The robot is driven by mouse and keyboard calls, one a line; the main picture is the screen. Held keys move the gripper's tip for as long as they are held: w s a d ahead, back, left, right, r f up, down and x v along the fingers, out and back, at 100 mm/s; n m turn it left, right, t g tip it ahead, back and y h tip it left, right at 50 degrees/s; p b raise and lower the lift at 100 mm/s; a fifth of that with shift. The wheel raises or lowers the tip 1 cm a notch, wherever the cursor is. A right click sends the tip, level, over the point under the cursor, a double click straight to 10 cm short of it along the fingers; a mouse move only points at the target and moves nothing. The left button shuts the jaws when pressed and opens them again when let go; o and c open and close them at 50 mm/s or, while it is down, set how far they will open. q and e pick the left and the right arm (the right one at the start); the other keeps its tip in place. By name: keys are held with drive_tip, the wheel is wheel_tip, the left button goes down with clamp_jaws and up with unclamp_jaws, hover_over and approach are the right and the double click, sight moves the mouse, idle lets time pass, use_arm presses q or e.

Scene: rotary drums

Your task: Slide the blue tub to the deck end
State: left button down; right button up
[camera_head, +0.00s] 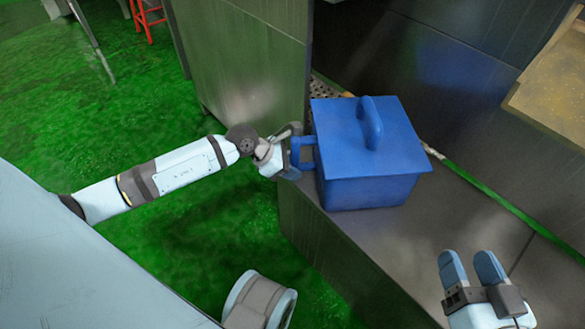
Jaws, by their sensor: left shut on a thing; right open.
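The blue tub (352,175) is a box with a lid and a handle on top. It stands upright on the grey metal deck (385,242), near the deck's left edge. A blue side handle (303,143) sticks out from its left side. My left gripper (288,155) is at that side handle and shut on it; the fingers partly hide the grip. My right gripper (472,270) is open and empty at the lower right, over the deck and apart from the tub.
A tall metal panel (245,65) stands behind and left of the tub. A dark metal wall (470,90) with a green strip (490,192) along its foot bounds the deck on the right. Bare deck lies in front of the tub. A red stool (148,18) stands far off on the green floor.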

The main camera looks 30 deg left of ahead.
use_arm(q)
drive_tip(key=c, duration=0.8)
unclamp_jaws()
drive_tip(key=p+v, duration=0.4)
drive_tip(key=v, duration=0.9)
drive_tip(key=shift+a+r+p, duration=0.2)
drive_tip(key=shift+r+p, duration=0.1)
drive_tip(key=shift+p, duration=0.1)
use_arm(e)
wheel_tip(320, 180, up, 6)
drive_tip(key=shift+s+d+f+m+t, duration=0.15)
drive_tip(key=shift+m+t, duration=0.45)
drive_tip(key=shift+t, duration=0.4)
use_arm(q)
drive_tip(key=shift+s+d, duration=0.1)
drive_tip(key=shift+s, duration=0.05)
